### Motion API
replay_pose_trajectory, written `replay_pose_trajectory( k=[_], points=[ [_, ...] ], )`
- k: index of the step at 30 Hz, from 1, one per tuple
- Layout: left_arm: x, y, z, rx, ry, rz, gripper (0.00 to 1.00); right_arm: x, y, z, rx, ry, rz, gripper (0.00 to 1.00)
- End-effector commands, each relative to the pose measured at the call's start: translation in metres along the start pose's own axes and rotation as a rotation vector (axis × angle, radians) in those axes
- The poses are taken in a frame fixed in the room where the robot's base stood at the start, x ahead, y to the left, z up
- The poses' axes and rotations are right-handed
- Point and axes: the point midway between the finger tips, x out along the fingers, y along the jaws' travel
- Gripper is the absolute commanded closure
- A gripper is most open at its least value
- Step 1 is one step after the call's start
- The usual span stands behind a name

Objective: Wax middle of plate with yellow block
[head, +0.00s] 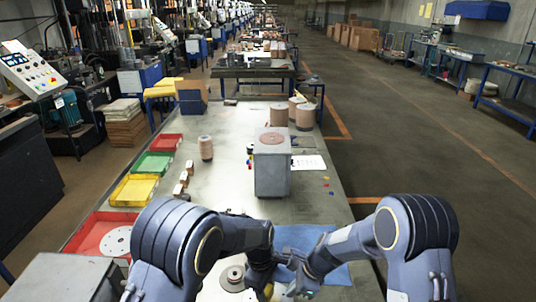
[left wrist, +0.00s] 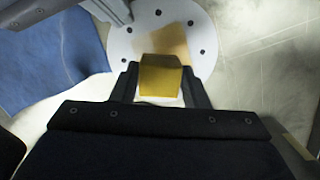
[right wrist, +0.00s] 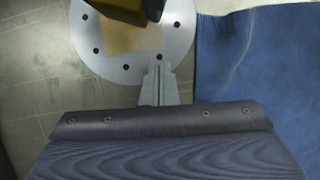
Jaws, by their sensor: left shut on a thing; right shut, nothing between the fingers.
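A round white plate (left wrist: 196,38) with small dark holes near its rim lies on the bench. It also shows in the right wrist view (right wrist: 108,60). A tan square patch (left wrist: 172,40) covers its middle. My left gripper (left wrist: 160,72) is shut on a yellow block (left wrist: 160,80) held over the plate beside the patch; I cannot tell whether the block touches the plate. My right gripper (right wrist: 159,70) is shut and empty, its fingertips over the plate's edge. In the head view my arms hide most of the plate, and the grippers are close together.
A blue cloth (right wrist: 255,70) lies right beside the plate. Red, green and yellow trays (head: 134,190) line the bench's left edge. A grey block-shaped stand (head: 272,175) with a brown disc stands mid-bench. Disc stacks (head: 206,148) stand farther back.

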Motion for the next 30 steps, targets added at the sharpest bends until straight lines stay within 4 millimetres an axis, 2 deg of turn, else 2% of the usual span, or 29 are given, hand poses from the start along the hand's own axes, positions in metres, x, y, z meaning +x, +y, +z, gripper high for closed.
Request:
replay_pose_trajectory(
  k=[8, 21, 25, 30],
  points=[
    [0.0, -0.01, 0.005, 0.001, 0.0, 0.0, 0.85, 0.0, -0.001, -0.001, 0.002, 0.0, -0.002, 1.0],
    [0.004, -0.04, 0.018, 0.001, -0.001, -0.001, 0.85, 0.0, -0.001, -0.001, 0.003, 0.0, -0.002, 1.0],
    [0.004, -0.037, 0.017, 0.0, -0.001, 0.0, 0.85, 0.0, -0.001, -0.001, 0.003, 0.0, -0.002, 1.0],
    [0.004, -0.024, 0.011, 0.001, 0.0, 0.0, 0.85, 0.0, -0.001, -0.001, 0.003, 0.0, -0.002, 1.0]
  ],
)
